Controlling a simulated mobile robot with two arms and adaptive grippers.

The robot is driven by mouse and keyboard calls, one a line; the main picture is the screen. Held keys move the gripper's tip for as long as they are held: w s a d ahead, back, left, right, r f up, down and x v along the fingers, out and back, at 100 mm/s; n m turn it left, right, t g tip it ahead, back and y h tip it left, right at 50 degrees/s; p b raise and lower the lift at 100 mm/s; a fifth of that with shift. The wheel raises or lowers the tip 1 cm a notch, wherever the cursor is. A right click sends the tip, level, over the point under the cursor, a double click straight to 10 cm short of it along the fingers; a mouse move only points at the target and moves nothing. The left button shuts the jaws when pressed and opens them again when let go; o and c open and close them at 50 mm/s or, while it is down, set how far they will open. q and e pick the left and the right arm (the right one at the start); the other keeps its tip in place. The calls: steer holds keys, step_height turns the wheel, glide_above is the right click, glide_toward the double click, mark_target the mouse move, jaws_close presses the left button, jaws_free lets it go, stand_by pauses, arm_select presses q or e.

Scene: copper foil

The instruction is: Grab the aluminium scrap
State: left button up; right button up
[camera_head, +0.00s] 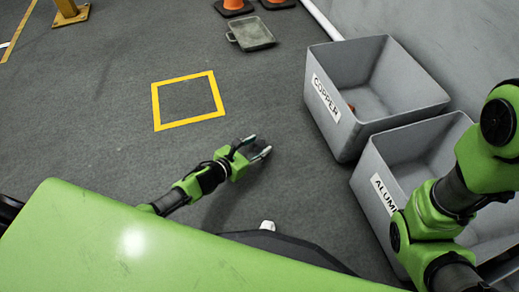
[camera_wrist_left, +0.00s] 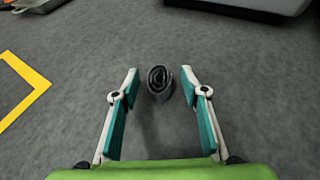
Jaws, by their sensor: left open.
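In the left wrist view a small rolled piece of grey metal, seemingly the aluminium scrap (camera_wrist_left: 159,84), stands out from the floor with its spiral end showing. In the head view my left gripper (camera_head: 260,146) is open, low over the grey floor, and the scrap cannot be made out there. My right arm shows at the right edge, but its gripper is out of view.
A grey bin labelled COPPER (camera_head: 325,104) stands to the right, with a small reddish piece inside. A bin labelled ALUMI... (camera_head: 382,190) stands nearer, partly behind my right arm. A yellow floor square (camera_head: 155,108), a grey tray (camera_head: 251,34) and orange cones (camera_head: 233,5) lie farther off.

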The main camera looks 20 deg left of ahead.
arm_select(q)
steer(key=shift+x, duration=0.75)
steer(key=c, duration=0.9)
